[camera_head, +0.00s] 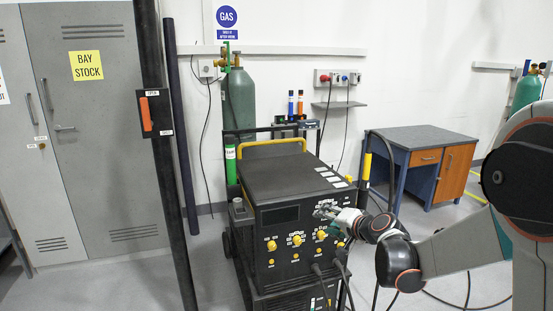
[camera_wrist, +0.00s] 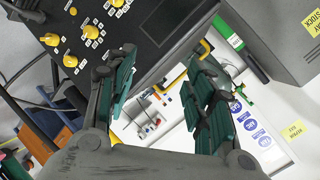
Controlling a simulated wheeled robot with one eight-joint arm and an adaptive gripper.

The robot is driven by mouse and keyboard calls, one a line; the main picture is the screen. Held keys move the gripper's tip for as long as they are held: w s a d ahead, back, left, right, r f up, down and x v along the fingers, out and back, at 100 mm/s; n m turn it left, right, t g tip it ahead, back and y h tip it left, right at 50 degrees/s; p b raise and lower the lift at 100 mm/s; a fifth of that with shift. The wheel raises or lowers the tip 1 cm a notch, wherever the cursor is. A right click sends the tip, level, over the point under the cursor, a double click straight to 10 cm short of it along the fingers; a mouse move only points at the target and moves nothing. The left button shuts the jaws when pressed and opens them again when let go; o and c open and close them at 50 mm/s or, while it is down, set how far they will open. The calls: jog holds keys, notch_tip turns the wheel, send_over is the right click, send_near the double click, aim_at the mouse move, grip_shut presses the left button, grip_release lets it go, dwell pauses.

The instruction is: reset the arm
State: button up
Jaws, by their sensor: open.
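My arm reaches in from the right in the head view. My gripper (camera_head: 327,212) is in front of the upper right part of the black machine's front panel (camera_head: 284,242). I cannot tell from the head view whether it touches the panel. In the wrist view my gripper (camera_wrist: 163,60) has its two green-padded fingers spread wide apart, with nothing between them. The machine's yellow knobs (camera_wrist: 89,32) are off to the upper left of the fingers there.
A dark post with an orange-handled switch box (camera_head: 154,113) stands left of the machine. Grey lockers (camera_head: 95,140) are behind it. A green gas cylinder (camera_head: 240,100) stands at the wall. A desk (camera_head: 424,138) is at the back right. Cables hang from the machine's front.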

jog(key=s+r+n+g+h, duration=0.1)
jog(key=s+r+n, duration=0.15)
jog(key=s, duration=0.65)
jog(key=s+r+n+g+h, duration=0.15)
jog(key=s+r, duration=0.25)
jog(key=s, duration=0.6)
jog(key=s+d+f+n+g+h, duration=0.1)
jog(key=s+d+f, duration=0.1)
jog(key=s, duration=0.8)
jog(key=s+d+f+n+g+h, duration=0.1)
jog(key=s+d+n+h, duration=0.1)
jog(key=s, duration=0.8)
jog(key=shift+f, duration=0.35)
jog(key=shift+g, duration=0.25)
